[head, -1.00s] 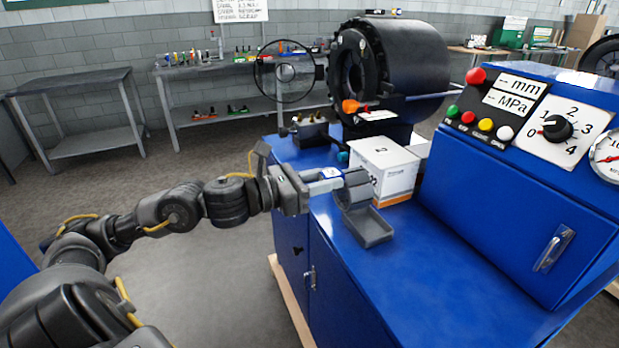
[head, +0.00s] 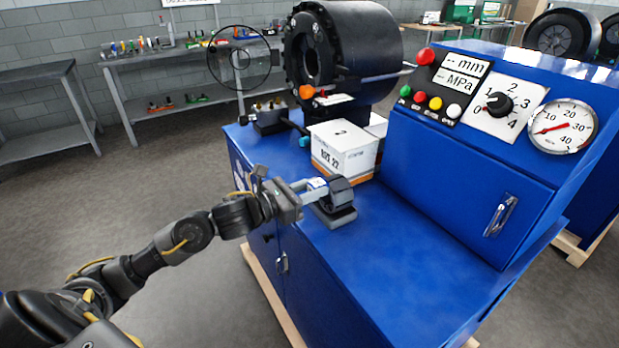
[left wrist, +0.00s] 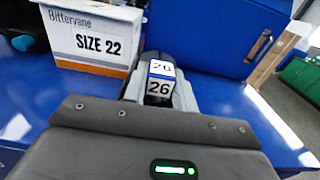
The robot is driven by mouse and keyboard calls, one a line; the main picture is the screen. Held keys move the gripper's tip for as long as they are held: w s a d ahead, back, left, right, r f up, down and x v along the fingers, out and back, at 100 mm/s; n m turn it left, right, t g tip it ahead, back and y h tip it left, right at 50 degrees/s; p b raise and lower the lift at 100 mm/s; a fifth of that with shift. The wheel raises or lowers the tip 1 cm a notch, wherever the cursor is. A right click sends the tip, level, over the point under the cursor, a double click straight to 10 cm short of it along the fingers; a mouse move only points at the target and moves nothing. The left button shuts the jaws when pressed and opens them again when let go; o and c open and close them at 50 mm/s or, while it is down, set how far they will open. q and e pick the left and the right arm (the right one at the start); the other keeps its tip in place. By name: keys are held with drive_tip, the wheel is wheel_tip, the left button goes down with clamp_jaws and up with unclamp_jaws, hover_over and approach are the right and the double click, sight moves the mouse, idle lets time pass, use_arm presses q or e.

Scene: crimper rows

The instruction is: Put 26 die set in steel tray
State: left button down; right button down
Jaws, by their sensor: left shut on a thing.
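The 26 die set (head: 342,189) is a dark grey block held in my left gripper (head: 320,188). In the left wrist view its white label (left wrist: 159,88) reads 26, between the grey fingers. The small grey steel tray (head: 343,220) sits on the blue bench top directly below the die set. The die set hides most of the tray's inside, and I cannot tell whether it touches the floor of the tray. My right gripper is not in view.
A white box (head: 345,150) marked SIZE 22 stands just behind the tray; it also shows in the left wrist view (left wrist: 95,38). The black crimper head (head: 350,50) is farther back. A blue control cabinet (head: 460,165) rises at right. Bench top in front of the tray is clear.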

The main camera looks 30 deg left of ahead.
use_arm(q)
drive_tip(key=shift+a+f, duration=0.1)
drive_tip(key=shift+f, duration=0.05)
drive_tip(key=c, duration=1.5)
unclamp_jaws()
drive_tip(key=shift+f, duration=0.3)
drive_tip(key=shift+c, duration=0.2)
drive_tip(key=o, duration=0.4)
drive_tip(key=shift+s, duration=0.15)
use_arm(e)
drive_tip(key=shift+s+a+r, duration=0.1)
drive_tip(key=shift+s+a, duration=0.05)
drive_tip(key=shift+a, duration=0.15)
use_arm(q)
drive_tip(key=b+v, duration=0.3)
drive_tip(key=v, duration=0.9)
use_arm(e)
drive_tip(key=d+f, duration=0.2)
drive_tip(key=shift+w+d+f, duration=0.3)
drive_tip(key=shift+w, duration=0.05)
